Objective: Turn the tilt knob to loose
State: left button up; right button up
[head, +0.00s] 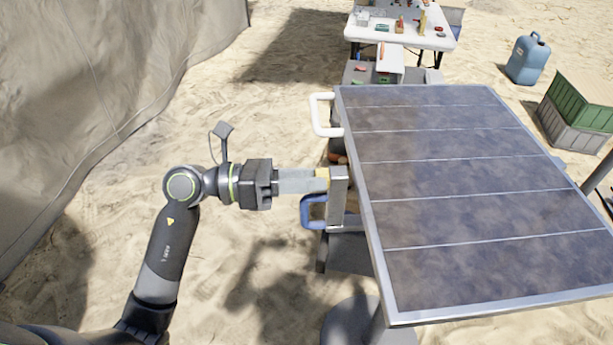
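A tilted solar panel (455,205) with a dusty dark face fills the right of the head view. At its left edge stands a grey metal bracket (338,190). A small yellow part (322,173), possibly the tilt knob, shows at the bracket, mostly hidden by my fingers. My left gripper (318,181) reaches in from the left, its fingertips at the yellow part and the bracket. The fingers overlap from this side, so whether they are shut on the knob is not clear. The knob's setting cannot be read. My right gripper is not in view.
A white table (430,40) with small objects stands behind. A blue jerrycan (528,58) and a green crate (582,100) are back right. Open sand lies left.

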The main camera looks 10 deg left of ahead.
pick_arm(q)
jog(key=o, duration=0.4)
jog(key=shift+a, duration=0.15)
jog(key=b+v, duration=0.2)
jog(key=v, duration=1.5)
jog(key=shift+a+r, duration=0.1)
dwell(0.3)
